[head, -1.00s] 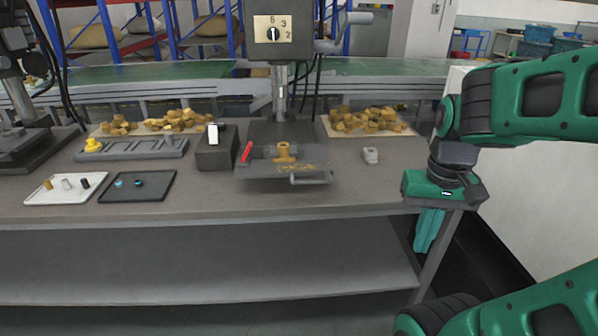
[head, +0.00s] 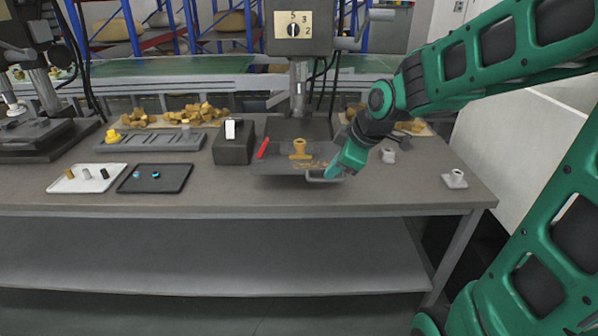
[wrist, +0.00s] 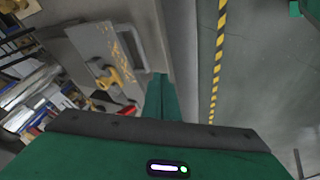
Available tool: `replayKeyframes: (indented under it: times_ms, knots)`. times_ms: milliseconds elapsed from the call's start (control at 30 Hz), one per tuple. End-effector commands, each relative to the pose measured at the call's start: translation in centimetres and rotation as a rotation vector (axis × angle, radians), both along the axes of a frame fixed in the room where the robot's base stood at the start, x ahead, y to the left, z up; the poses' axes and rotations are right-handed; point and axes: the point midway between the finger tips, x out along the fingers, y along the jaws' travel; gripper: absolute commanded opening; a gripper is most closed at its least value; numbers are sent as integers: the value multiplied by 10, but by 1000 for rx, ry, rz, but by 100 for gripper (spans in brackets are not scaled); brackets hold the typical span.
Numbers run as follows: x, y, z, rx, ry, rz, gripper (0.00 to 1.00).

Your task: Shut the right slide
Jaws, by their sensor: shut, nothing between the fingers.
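The right slide (head: 270,167) is a dark grey plate under the middle drill press, with a light grey bar handle (head: 316,179) along its front. A brass-coloured fitting (head: 300,149) stands on it among yellow chips, and a red lever lies at its left. My gripper (head: 330,173) is shut and empty, pointing down and left at the handle's right end. I cannot tell whether it touches the handle. In the wrist view, the shut green fingers (wrist: 161,97) point toward the table edge, and the fitting (wrist: 122,70) shows to their left.
A white tray (head: 70,187) and a black tray (head: 150,185) lie further left. Small grey pieces (head: 455,178) sit on the right. The bench front between trays and slide is clear.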

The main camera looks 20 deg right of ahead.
Motion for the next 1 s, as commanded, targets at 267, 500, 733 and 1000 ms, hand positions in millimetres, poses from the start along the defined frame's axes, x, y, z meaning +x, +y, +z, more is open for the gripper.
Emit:
replayKeyframes:
  times_ms: [267,500,733,1000]
  knots:
    - [32,32,3,-25,-100,179,0]
    - [49,38,-23,-25,-96,175,0]
    - [69,45,-51,-25,-95,174,0]
    - [96,47,-73,-26,-99,171,0]
